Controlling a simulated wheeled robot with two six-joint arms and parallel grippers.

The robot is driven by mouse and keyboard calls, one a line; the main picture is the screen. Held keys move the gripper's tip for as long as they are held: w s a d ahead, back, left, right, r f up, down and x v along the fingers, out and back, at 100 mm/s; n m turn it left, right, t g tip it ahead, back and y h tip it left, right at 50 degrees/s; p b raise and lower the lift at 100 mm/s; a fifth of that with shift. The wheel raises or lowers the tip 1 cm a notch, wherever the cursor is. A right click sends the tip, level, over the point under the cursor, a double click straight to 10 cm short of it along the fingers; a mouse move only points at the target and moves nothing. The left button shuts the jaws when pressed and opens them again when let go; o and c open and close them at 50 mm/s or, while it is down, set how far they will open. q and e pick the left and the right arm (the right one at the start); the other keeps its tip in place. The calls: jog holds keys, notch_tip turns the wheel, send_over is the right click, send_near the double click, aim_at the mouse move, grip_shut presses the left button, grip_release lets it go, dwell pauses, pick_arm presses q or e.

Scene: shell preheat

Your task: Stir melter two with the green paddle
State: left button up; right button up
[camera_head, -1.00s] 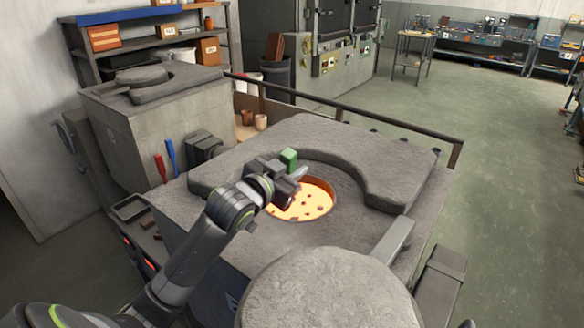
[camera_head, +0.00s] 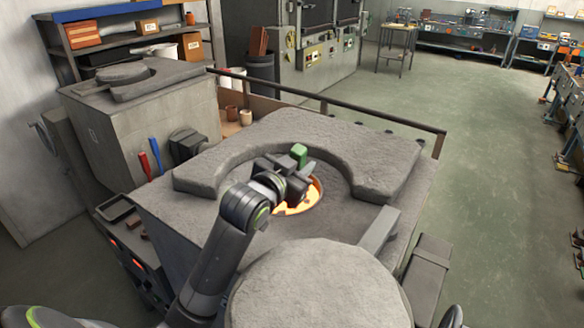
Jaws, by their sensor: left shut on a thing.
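The green paddle (camera_head: 299,152) shows only as a green handle end standing up above my left gripper (camera_head: 291,176). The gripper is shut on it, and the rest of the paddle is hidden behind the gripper. The gripper is over the round opening of the near melter (camera_head: 230,222), with glowing orange melt (camera_head: 309,197) and dark bits in it. The gripper and arm cover much of the melt. I cannot read a number on this melter. My right gripper is not in view.
A round stone lid (camera_head: 318,288) lies at the near side, with a raised curved stone collar (camera_head: 376,167) behind the opening. A red paddle (camera_head: 156,154) and a blue paddle (camera_head: 144,165) stand at the left. A second melter (camera_head: 150,125) stands behind. A rail (camera_head: 330,103) runs along the back.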

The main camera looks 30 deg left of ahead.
pick_arm(q)
jog(key=shift+w+d, duration=0.25)
jog(key=shift+w, duration=0.2)
jog(key=shift+w+d, duration=0.2)
jog(key=shift+w, duration=0.25)
jog(key=w+a, duration=0.3)
jog(key=shift+s, duration=0.1)
